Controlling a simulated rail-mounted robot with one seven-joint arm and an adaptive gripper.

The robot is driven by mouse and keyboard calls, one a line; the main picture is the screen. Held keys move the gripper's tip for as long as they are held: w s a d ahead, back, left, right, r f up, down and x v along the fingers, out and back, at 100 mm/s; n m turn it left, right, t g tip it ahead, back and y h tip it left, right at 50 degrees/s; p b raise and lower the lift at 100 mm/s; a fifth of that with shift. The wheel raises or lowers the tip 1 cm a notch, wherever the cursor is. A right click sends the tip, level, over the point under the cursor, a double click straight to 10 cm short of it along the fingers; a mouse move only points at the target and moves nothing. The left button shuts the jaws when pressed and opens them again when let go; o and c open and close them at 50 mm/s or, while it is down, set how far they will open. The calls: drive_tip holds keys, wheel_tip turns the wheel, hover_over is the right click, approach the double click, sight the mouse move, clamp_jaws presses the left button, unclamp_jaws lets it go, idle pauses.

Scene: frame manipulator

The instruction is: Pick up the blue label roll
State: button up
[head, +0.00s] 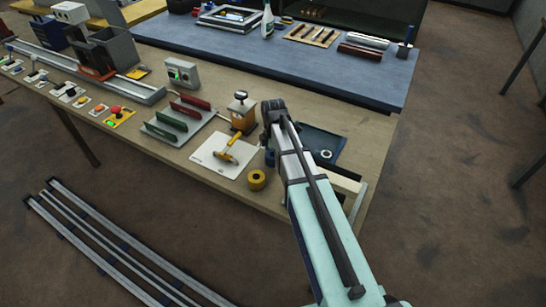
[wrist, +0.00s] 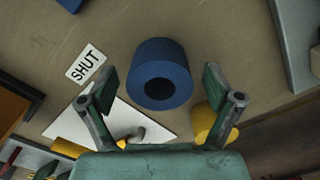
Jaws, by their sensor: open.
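The blue label roll (wrist: 160,52) stands in the wrist view on the brown tabletop, its round dark hole facing up toward the camera. In the head view only a small dark blue part of it (head: 269,158) shows beside my arm. My gripper (wrist: 160,76) is open and empty. Its two fingers frame the roll in the wrist view, one to each side, with a visible gap on both sides. How far the fingertips are above the roll is hard to tell. In the head view my arm hides the gripper.
A yellow roll (wrist: 203,118) sits close by, partly behind the right finger. A white plate (head: 224,158) with a yellow-handled tool lies left of the roll. A "SHUT" label (wrist: 86,64) lies on the table. A dark tray (head: 325,140) is right of my arm.

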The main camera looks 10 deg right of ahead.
drive_tip(key=shift+f, duration=0.1)
drive_tip(key=c, duration=1.3)
drive_tip(key=shift+o, duration=0.2)
